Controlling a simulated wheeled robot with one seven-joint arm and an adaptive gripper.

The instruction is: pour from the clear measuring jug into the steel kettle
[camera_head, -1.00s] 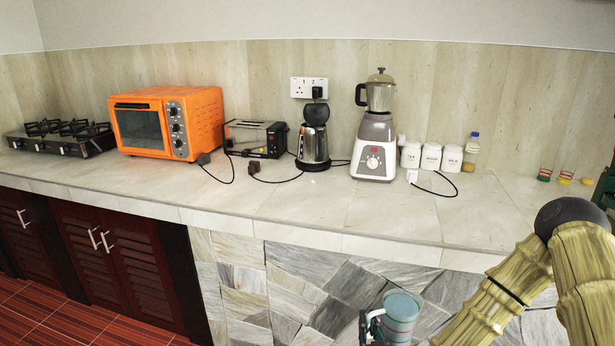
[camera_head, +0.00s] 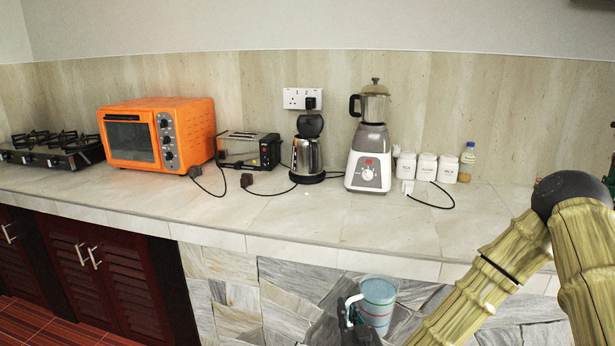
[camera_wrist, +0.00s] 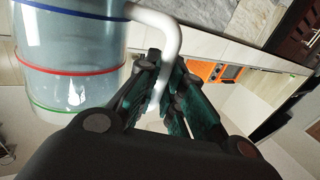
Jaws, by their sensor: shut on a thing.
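The clear measuring jug (camera_head: 376,303) hangs in front of the counter's stone face, below the counter top. It is pale blue with coloured bands, roughly upright, and also fills the upper left of the wrist view (camera_wrist: 70,55). My gripper (camera_head: 350,312) is shut on the jug's white handle, left of the jug; its dark green fingers (camera_wrist: 165,95) close around the handle in the wrist view. The steel kettle (camera_head: 307,155) stands on the counter near the back wall, its dark round lid seemingly raised. The jug is well apart from it, lower and nearer.
Left of the kettle are a toaster (camera_head: 248,150), an orange oven (camera_head: 158,135) and a hob (camera_head: 52,150). Right of it stand a blender (camera_head: 370,150), white canisters (camera_head: 427,168) and a bottle (camera_head: 467,162). Cords lie around the kettle. The counter's front strip is clear.

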